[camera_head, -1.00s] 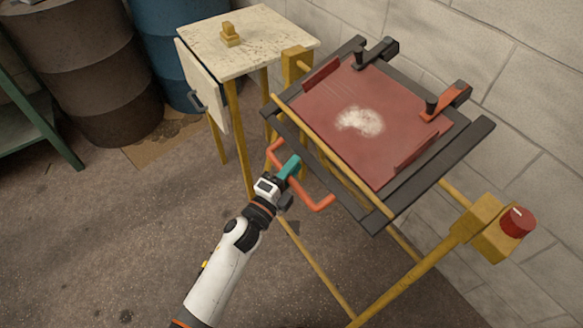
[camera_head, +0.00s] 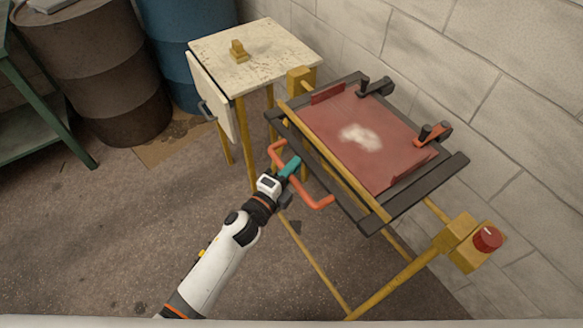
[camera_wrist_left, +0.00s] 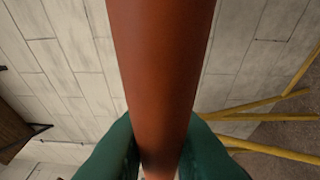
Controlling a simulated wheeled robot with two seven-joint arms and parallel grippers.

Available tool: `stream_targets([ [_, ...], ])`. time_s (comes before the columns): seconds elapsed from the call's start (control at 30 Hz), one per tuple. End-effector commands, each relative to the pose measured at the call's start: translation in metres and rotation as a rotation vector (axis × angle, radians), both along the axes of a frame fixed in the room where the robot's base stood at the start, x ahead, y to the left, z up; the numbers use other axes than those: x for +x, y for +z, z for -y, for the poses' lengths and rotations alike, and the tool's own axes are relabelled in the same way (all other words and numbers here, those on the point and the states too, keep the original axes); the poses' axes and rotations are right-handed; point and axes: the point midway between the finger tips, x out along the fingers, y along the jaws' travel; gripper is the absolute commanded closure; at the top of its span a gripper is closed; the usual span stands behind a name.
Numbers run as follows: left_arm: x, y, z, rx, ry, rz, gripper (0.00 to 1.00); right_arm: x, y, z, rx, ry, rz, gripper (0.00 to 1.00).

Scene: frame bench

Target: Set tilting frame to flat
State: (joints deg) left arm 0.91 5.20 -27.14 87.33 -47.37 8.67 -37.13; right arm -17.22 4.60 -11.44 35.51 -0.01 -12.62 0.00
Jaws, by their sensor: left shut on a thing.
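The tilting frame (camera_head: 415,206) is a dark rectangular frame with a red panel (camera_head: 385,175) that has a pale patch in its middle. It sits on a yellow stand (camera_head: 392,284) and its side towards me carries an orange bar handle (camera_head: 319,204). I cannot tell whether it is exactly level. My left gripper (camera_head: 291,166) is shut on this handle. In the left wrist view the orange bar (camera_wrist_left: 162,60) runs between its two green fingers. My right gripper is not in view.
A red knob (camera_head: 488,239) sits on the stand's right end. A speckled table (camera_head: 275,66) with a yellow block (camera_head: 238,51) stands behind left. A block wall (camera_head: 500,60) rises close behind the frame. Drums (camera_head: 97,75) and a green shelf (camera_head: 50,110) stand far left.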

Motion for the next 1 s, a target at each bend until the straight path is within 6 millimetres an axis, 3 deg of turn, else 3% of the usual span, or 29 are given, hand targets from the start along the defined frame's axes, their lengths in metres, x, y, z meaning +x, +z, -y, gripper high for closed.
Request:
stream_targets([
  [0.03, 0.001, 0.005, 0.002, -0.007, -0.003, 0.007, 1.00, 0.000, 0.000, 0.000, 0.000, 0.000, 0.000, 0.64],
  [0.07, 0.001, 0.005, 0.002, -0.008, -0.003, 0.008, 0.82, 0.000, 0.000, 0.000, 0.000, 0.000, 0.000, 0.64],
  [0.2, 0.001, 0.004, 0.002, -0.007, -0.002, 0.006, 0.62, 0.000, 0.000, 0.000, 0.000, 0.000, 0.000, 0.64],
  [0.57, -0.005, 0.001, -0.003, -0.001, -0.001, 0.004, 0.62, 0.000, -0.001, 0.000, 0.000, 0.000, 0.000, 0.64],
  [1.0, -0.076, -0.002, -0.049, -0.003, -0.003, 0.003, 0.62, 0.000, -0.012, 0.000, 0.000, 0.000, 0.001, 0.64],
])
